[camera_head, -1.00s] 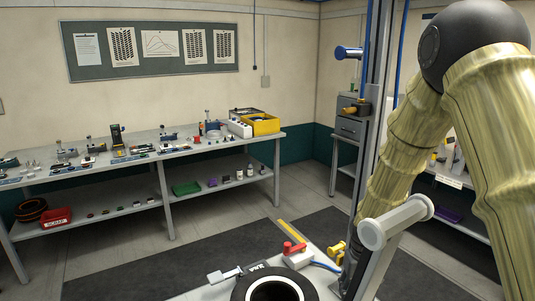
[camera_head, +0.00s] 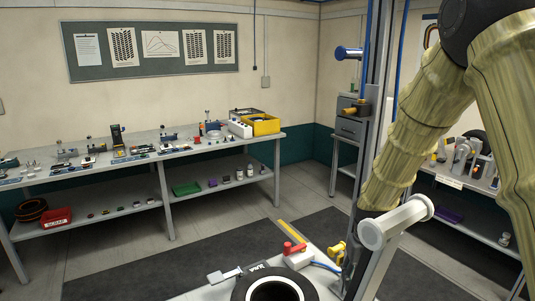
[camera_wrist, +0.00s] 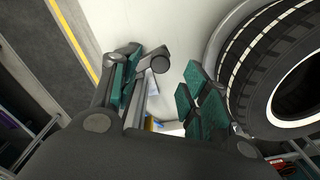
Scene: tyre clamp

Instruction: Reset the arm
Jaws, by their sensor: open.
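My gripper (camera_wrist: 165,92) is open in the wrist view, its two teal-padded fingers apart with nothing held between them. It hangs over a pale surface, beside a black tyre (camera_wrist: 268,75) with white bands that lies to the right of the fingers. A dark rounded part and a grey bar show near the left finger. In the head view the tyre (camera_head: 273,290) is at the bottom edge, cut off by the frame. My arm comes down from the upper right; its gripper end is largely hidden behind a grey cylinder (camera_head: 395,222).
A red-handled part (camera_head: 294,248) and a grey lever (camera_head: 225,275) stand by the tyre. A grey upright column (camera_head: 378,120) stands close to my arm. A long workbench (camera_head: 130,160) with small items is at the back left. Dark floor mats lie between.

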